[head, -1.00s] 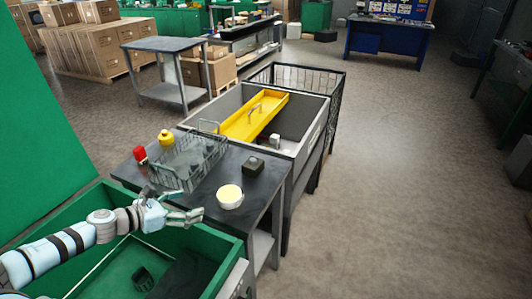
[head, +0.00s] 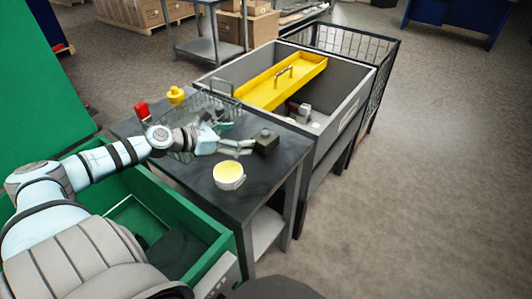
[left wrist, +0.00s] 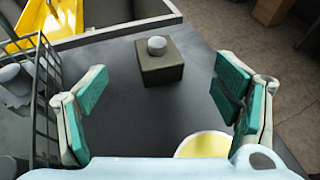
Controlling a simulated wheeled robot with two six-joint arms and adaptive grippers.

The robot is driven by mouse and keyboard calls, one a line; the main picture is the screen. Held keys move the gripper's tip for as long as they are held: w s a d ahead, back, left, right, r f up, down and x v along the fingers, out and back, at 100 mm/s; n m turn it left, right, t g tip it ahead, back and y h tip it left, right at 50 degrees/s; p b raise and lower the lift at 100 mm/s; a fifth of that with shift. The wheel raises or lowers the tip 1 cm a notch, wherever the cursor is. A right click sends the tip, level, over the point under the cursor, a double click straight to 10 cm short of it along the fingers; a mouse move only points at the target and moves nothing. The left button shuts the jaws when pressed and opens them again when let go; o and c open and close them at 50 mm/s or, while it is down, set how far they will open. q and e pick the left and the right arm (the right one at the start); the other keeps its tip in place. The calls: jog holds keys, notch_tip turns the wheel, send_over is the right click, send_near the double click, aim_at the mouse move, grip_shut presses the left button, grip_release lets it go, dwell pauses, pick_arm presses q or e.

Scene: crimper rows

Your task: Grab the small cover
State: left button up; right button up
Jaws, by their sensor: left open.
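The small cover (head: 266,141) is a dark square block with a round grey knob on top. It sits on the dark table near its right edge. In the left wrist view the cover (left wrist: 162,66) lies ahead, in line with the gap between the fingers, and is not touched. My left gripper (head: 246,147) is open and empty over the table, just left of the cover. In the wrist view its teal-padded fingers (left wrist: 164,82) are spread wide. My right gripper is not in view.
A white round tub with a yellow top (head: 229,175) stands in front of the cover. A wire basket (head: 215,101), a red item (head: 142,110) and a yellow item (head: 176,95) are behind the arm. A grey bin (head: 347,100) with a yellow tray (head: 283,80) adjoins the table. A green bin (head: 192,222) is in front.

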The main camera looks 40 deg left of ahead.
aim_at(262, 134)
pick_arm(q)
jog(key=x, duration=0.4)
jog(key=shift+w+f+b, duration=0.15)
jog(key=shift+w+b, duration=0.2)
jog(key=shift+w, duration=0.05)
jog(key=b+x, duration=0.1)
jog(key=x, duration=0.5)
jog(key=shift+s+a, duration=0.1)
jog(key=c, duration=1.8)
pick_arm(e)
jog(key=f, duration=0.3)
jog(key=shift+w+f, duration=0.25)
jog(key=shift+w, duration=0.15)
